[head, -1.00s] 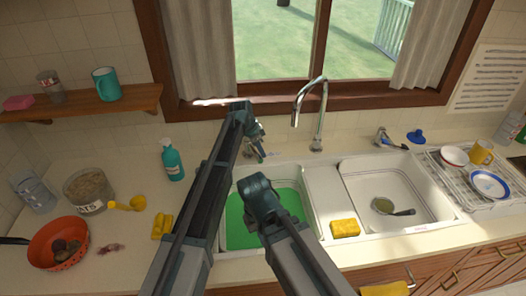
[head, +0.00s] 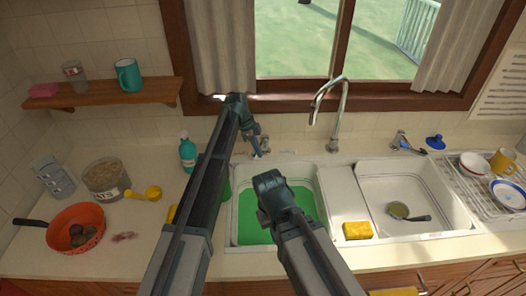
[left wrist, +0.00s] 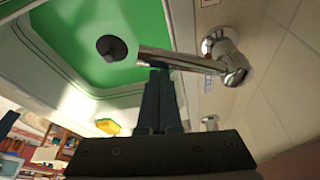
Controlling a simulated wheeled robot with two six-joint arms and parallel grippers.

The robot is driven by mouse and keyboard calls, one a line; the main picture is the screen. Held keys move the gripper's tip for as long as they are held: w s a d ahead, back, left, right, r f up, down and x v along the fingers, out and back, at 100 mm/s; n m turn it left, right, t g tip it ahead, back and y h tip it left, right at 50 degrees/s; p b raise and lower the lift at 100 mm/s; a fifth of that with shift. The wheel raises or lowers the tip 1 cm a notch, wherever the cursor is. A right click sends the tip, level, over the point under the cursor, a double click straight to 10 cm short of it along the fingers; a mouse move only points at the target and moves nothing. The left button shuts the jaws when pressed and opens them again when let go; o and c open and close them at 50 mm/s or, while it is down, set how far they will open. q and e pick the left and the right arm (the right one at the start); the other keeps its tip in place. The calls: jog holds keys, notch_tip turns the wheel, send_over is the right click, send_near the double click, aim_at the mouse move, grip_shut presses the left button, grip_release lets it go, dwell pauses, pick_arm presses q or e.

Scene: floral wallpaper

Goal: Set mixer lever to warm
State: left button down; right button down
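The chrome mixer (left wrist: 222,62) stands behind the green-filled left basin (left wrist: 62,66). In the left wrist view its lever (left wrist: 172,60) reaches left over the basin edge. My left gripper (left wrist: 158,72) has its two dark fingers together, with the tips right at the lever. I cannot tell whether they touch it. In the head view, my left gripper (head: 259,145) is small beside the mixer, behind the basin, and partly covers it. My right arm (head: 272,192) reaches over the basin; its gripper is hidden.
A tall curved tap (head: 335,110) rises to the right of my left gripper. Farther right stand another chrome fitting (head: 402,142) and a dish rack (head: 478,190). A soap bottle (head: 188,153) is left of the basin; a yellow sponge (head: 357,230) lies between the basins.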

pick_arm(q)
jog(key=shift+w+a, duration=0.15)
jog(key=shift+a, duration=0.4)
pick_arm(e)
jog(key=shift+d, duration=0.1)
